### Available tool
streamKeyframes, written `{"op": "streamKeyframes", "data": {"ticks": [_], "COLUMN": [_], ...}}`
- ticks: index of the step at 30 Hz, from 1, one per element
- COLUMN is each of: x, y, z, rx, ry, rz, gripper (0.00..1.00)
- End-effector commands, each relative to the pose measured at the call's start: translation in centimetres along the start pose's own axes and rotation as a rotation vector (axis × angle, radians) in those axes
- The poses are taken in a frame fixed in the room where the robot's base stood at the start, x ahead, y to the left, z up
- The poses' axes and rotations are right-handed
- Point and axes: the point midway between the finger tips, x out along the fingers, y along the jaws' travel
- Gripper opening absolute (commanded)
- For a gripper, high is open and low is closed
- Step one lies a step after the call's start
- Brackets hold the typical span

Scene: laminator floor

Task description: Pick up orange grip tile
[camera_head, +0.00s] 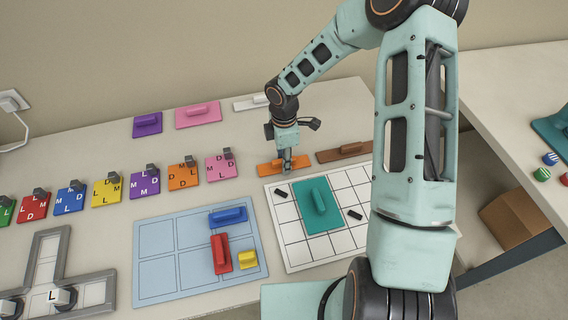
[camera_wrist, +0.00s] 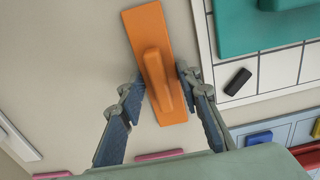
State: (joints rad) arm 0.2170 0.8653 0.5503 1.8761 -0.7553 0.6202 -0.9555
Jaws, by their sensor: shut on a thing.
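The orange grip tile (camera_head: 266,168) is a flat oblong tile with a raised grip along its middle. In the head view it lies at the table, just behind the white grid board, under my gripper (camera_head: 286,167). In the wrist view the tile (camera_wrist: 146,28) runs from the top edge to the middle. The fingers of my gripper (camera_wrist: 161,78) stand on either side of its raised grip, shut on it. The head view shows the tile's ends; its middle is partly hidden by the fingers. I cannot tell whether the tile is clear of the table.
A brown grip tile (camera_head: 345,153) lies just right. The white grid board (camera_head: 285,226) in front holds a teal grip tile (camera_head: 308,220) and small black pieces. A light blue board (camera_head: 160,240) holds blue, red and yellow pieces. Lettered tiles (camera_head: 184,177) stand in a row at left.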

Motion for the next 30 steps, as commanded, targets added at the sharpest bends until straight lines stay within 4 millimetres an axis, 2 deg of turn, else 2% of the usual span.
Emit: {"op": "streamKeyframes", "data": {"ticks": [1, 5, 17, 20, 25, 30], "x": [0.0, 0.0, -0.4, -1.1, -3.5, -5.5], "y": [0.0, 0.0, 0.1, 0.1, 0.0, -1.9], "z": [0.0, 0.0, 0.0, 0.0, 0.0, -0.4], "rx": [0.000, 0.000, 0.001, 0.002, 0.001, 0.000], "ry": [0.000, 0.000, 0.000, 0.000, -0.001, -0.002], "rz": [0.001, 0.001, 0.002, 0.002, 0.003, 0.003], "gripper": [0.14, 0.00, 0.00, 0.00, 0.00, 0.00]}}
